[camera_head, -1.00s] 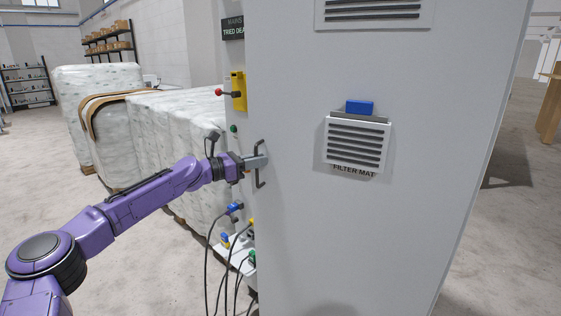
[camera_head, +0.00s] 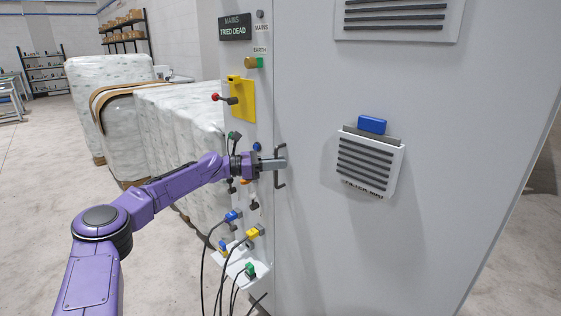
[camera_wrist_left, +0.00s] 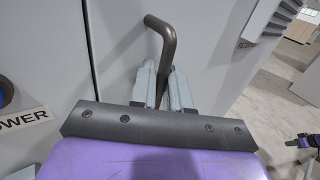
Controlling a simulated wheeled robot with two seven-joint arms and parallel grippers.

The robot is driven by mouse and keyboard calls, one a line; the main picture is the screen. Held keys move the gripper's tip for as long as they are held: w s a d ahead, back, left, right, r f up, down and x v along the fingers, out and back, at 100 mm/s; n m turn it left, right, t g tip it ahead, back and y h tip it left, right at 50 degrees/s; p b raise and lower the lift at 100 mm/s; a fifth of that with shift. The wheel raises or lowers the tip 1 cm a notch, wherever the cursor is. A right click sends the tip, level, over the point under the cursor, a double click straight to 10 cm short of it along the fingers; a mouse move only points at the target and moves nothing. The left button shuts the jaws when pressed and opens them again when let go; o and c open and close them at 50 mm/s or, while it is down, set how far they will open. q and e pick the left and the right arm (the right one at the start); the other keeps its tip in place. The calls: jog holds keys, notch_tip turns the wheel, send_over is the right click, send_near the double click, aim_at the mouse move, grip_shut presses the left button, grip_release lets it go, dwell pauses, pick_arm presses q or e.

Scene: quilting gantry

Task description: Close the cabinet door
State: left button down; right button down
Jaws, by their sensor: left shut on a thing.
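The cabinet door (camera_head: 330,240) is a large pale grey panel filling the right of the head view. Its dark bar handle (camera_head: 281,181) stands near its left edge. My left gripper (camera_head: 276,163) is shut on the handle, around its upper part. In the left wrist view, the handle (camera_wrist_left: 164,38) passes between the two grey fingers of the left gripper (camera_wrist_left: 160,85). A narrow dark seam runs between the door and the switch panel (camera_head: 262,110); I cannot tell whether they are flush.
The switch panel carries a yellow bracket (camera_head: 241,99), a red-knobbed lever (camera_head: 216,97) and several coloured plugs with hanging cables. The door has a vent box (camera_head: 368,162) with a blue top piece. Wrapped pale stacks (camera_head: 185,130) stand behind my left arm. Open floor lies at left.

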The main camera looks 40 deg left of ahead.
pick_arm(q)
jog(key=shift+w+r, duration=0.1)
jog(key=shift+r, duration=0.3)
jog(key=c, duration=1.4)
grip_release()
jog(key=shift+o, duration=0.2)
jog(key=v, duration=1)
jog(key=shift+s+a+f, duration=0.2)
jog(key=shift+f, duration=0.05)
